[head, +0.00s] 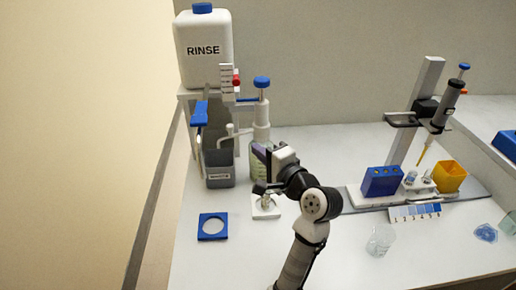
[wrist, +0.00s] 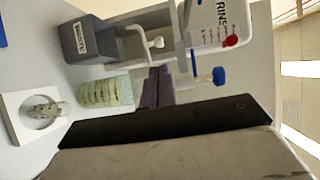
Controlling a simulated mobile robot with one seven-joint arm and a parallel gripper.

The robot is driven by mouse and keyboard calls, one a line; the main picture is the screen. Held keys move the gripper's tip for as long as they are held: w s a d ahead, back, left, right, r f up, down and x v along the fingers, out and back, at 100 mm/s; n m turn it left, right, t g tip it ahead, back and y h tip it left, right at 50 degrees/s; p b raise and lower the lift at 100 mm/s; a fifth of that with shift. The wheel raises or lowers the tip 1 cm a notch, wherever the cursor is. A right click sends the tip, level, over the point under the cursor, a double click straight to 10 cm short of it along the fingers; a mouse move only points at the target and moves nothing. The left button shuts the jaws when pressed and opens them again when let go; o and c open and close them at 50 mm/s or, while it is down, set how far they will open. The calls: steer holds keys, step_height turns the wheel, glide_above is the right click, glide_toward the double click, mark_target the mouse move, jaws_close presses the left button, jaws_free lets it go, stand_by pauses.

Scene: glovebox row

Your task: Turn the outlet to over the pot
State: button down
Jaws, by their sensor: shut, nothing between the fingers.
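The outlet (head: 233,130) is a thin white bent spout on a dispenser with a blue knob (head: 262,82). It points left, with its tip at the grey waste bin (head: 219,170). The outlet also shows in the wrist view (wrist: 147,42), near the waste bin (wrist: 90,40). The pot (wrist: 42,112) is a small round vessel on a white square base, in front of the dispenser bottle (wrist: 105,92); my arm partly covers it in the head view. My gripper (head: 259,152) is shut and empty beside the bottle's upper part. Its purple fingers (wrist: 154,87) look close to the dispenser's neck; contact cannot be told.
A RINSE container (head: 204,48) with a red tap (head: 236,80) stands on a shelf at the back left. A blue square ring (head: 212,227) lies front left. A pipette stand (head: 425,110), blue rack (head: 382,181) and yellow cup (head: 451,177) stand right.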

mark_target(230, 128)
steer(key=p+x, duration=0.2)
steer(key=x, duration=0.8)
steer(key=shift+r, duration=0.2)
steer(key=shift+w+a+f+p, duration=0.2)
steer(key=shift+w+p, duration=0.15)
steer(key=shift+w, duration=0.15)
steer(key=shift+r+p+x, duration=0.1)
steer(key=shift+p+x, duration=0.15)
steer(key=shift+x, duration=0.7)
steer(key=shift+r+p+x, duration=0.15)
steer(key=shift+p+x, duration=0.05)
steer(key=shift+x, duration=0.75)
steer(key=shift+s+a, duration=0.1)
steer(key=shift+a, duration=0.05)
